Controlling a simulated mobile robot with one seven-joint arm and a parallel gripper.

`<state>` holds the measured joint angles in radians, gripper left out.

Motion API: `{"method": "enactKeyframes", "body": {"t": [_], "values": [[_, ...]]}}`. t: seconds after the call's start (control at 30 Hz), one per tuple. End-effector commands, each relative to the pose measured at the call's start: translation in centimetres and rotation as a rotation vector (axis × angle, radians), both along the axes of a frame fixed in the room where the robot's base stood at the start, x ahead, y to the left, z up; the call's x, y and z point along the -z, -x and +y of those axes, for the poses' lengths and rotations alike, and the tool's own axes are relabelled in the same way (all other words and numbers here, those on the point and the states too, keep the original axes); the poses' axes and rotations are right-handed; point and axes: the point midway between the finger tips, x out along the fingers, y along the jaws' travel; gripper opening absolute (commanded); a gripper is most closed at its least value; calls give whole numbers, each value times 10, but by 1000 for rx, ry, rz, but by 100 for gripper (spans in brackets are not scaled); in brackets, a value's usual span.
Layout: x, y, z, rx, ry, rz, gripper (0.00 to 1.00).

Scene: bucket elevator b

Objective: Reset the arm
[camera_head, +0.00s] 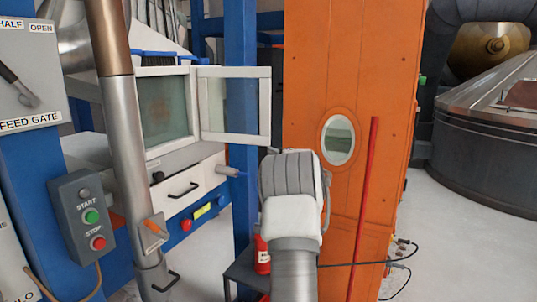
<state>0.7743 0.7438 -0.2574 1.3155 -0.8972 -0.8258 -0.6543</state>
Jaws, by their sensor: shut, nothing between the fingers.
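My arm (292,240) rises from the bottom of the view, right of centre. Its white and grey links end at a ribbed grey housing in front of the lower left part of the orange elevator casing (345,80). The fingers of my gripper do not show; the arm's own links may hide them. I see nothing held.
At left stand a control box (83,225) with START and STOP buttons, a FEED GATE panel (25,70) and a steel pipe (124,150). A glazed door (233,104) stands open beside a blue post (240,40). A red bar (365,210) crosses the casing.

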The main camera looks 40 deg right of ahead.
Motion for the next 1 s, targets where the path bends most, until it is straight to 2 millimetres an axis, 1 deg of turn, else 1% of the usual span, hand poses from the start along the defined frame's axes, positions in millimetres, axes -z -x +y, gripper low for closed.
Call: {"method": "enactKeyframes", "body": {"t": [0.03, 0.1, 0.2, 0.3, 0.4, 0.5, 0.7, 0.77, 0.87, 0.97, 1.0], "values": [[0, 14, -4, 3, 0, 0, 0], [0, 29, -7, 2, 0, 1, 0], [0, 47, -12, 2, 0, 0, 0], [0, 60, -14, 0, 1, 1, 0], [0, 68, -16, -1, 0, 0, 0], [0, 72, -17, -1, 0, 0, 0], [0, 72, -17, -1, 0, 0, 0], [-3, 71, -16, 1, -2, -3, 0], [-24, 67, -9, 21, -23, -25, 0], [-63, 62, 6, 68, -78, -74, 0], [-82, 60, 15, 91, -112, -100, 0]]}}
